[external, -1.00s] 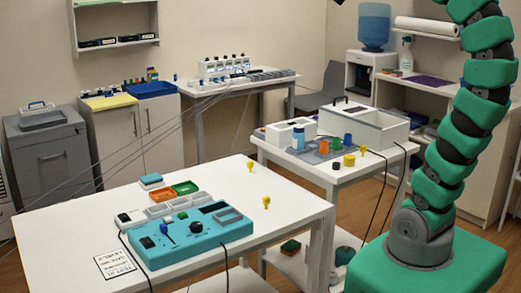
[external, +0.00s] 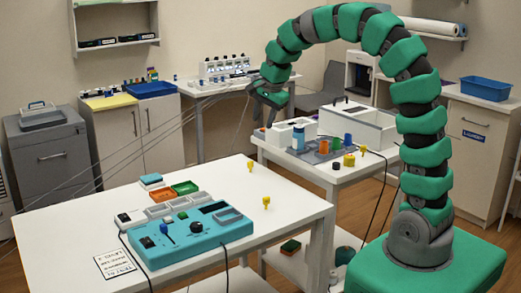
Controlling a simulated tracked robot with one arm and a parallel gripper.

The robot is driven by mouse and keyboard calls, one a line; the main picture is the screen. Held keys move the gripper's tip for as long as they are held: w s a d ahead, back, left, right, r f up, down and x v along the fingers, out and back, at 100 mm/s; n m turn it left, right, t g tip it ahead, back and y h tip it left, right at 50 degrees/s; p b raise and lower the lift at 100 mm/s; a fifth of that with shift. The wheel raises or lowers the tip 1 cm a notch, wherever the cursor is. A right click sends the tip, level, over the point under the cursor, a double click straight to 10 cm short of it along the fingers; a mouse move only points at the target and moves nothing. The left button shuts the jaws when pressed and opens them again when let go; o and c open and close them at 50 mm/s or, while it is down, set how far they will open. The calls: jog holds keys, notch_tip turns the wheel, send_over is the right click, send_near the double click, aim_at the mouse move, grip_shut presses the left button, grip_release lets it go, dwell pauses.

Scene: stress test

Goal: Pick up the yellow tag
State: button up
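Two small yellow pieces stand on the white front table (external: 215,265): one near the back edge (external: 250,166), one nearer the right edge (external: 266,202). Either could be the yellow tag; they are too small to tell apart. My gripper (external: 262,118) hangs in the air, above and behind the front table in the picture, clear of both yellow pieces. Its dark fingers look spread and I see nothing between them.
A teal control box (external: 190,237) with small trays behind it fills the front table's middle. The side table holds a white box (external: 365,124), a grey tray and a yellow cylinder (external: 349,160). Thin cables cross the left. The front table's right part is mostly clear.

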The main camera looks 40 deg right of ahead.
aim_at(266, 199)
jog(key=s+f+m+g, duration=0.1)
jog(key=f, duration=0.6)
jog(key=s+a+f+m+g, duration=0.1)
jog(key=f+m, duration=0.1)
jog(key=f, duration=0.5)
jog(key=s+a+f+m+g, duration=0.1)
jog(key=f, duration=0.6)
jog(key=shift+s+m+g, duration=0.3)
jog(key=shift+g, duration=0.1)
jog(key=f, duration=0.5)
jog(key=shift+s+f, duration=0.1)
jog(key=shift+s, duration=0.2)
grip_shut()
